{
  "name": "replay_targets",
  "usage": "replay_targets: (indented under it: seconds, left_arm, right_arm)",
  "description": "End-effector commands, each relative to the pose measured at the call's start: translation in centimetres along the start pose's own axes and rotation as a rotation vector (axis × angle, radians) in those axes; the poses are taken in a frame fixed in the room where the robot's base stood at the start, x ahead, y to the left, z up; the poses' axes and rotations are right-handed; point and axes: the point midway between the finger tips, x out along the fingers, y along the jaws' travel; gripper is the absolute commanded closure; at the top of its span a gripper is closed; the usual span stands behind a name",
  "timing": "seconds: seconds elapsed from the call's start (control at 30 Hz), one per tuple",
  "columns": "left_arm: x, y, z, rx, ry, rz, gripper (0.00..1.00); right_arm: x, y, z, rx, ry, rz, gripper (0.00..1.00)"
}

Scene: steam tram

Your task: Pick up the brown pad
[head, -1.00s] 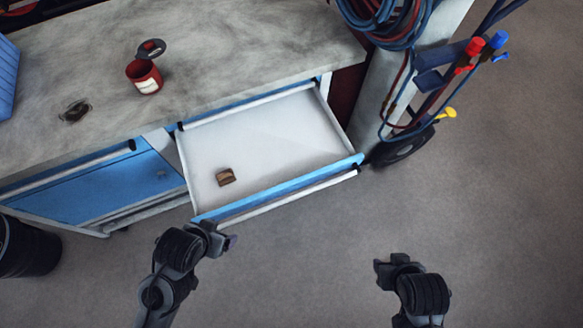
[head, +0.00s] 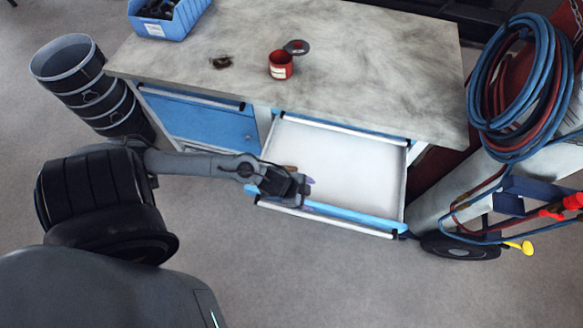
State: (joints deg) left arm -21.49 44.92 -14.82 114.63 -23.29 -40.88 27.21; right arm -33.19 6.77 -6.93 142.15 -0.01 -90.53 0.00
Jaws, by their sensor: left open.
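The brown pad (head: 291,168) lies in the open drawer (head: 345,165), near its left front part. Only a small brown strip of it shows past my left gripper, which hides the rest. My left gripper (head: 304,189) is open over the left front part of the drawer, right by the pad in the picture. I cannot tell its height above the drawer floor or whether it touches the pad. My right gripper is out of view.
The drawer's blue front (head: 355,218) is an edge below the gripper. The workbench (head: 370,70) above holds a red can (head: 281,66), a dark lump (head: 221,62) and a blue bin (head: 170,18). A hose cart (head: 520,95) stands right. The drawer's right half is clear.

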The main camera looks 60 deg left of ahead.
Motion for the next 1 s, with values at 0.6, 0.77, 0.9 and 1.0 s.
replay_targets:
  seconds: [0.6, 0.77, 0.9, 1.0]
  left_arm:
    - [-1.8, -13.7, 12.2, -0.026, -0.144, 0.223, 0.19]
    - [0.4, -13.1, 12.6, -0.027, -0.143, 0.226, 0.19]
    - [1.8, -12.8, 12.8, -0.025, -0.144, 0.224, 0.19]
    - [2.2, -12.7, 12.9, -0.025, -0.145, 0.224, 0.19]
  right_arm:
    - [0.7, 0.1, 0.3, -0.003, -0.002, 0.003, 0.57]
    - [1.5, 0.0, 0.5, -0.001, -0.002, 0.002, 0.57]
    - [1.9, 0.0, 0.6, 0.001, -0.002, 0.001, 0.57]
    - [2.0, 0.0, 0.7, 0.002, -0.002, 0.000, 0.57]
